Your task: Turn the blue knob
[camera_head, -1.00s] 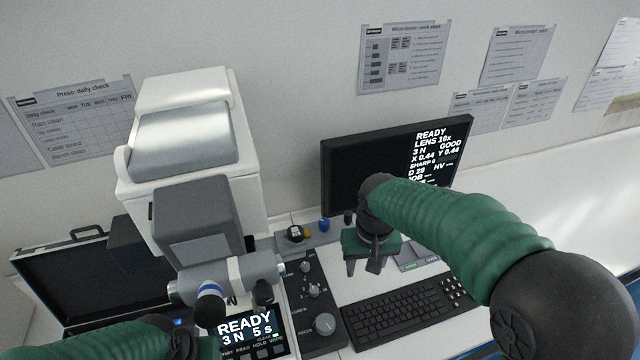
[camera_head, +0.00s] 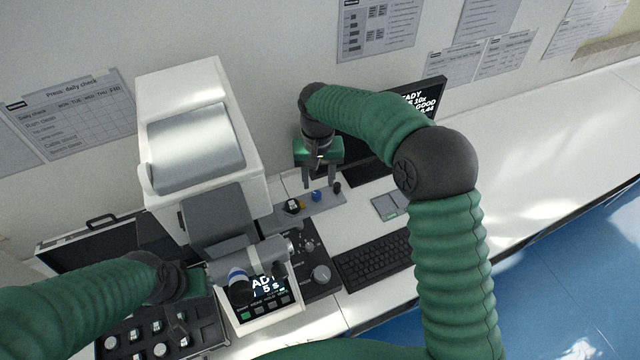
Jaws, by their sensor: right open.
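A small blue knob (camera_head: 317,196) stands on a grey strip panel (camera_head: 275,219) to the right of the white hardness tester (camera_head: 205,110). My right gripper (camera_head: 319,182) is open and points down above and behind the blue knob in the picture. Its two fingers are on either side of the knob's line of sight. I cannot tell whether they touch the panel. My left gripper (camera_head: 180,318) is low at the left, over the dark case with small pieces. Its jaw opening is not clear.
A black knob (camera_head: 337,187) and a dark switch (camera_head: 292,206) flank the blue knob. A black control panel (camera_head: 312,262), a keyboard (camera_head: 372,262) and a monitor (camera_head: 428,90) stand nearby. An open case (camera_head: 205,338) lies front left. The bench at right is clear.

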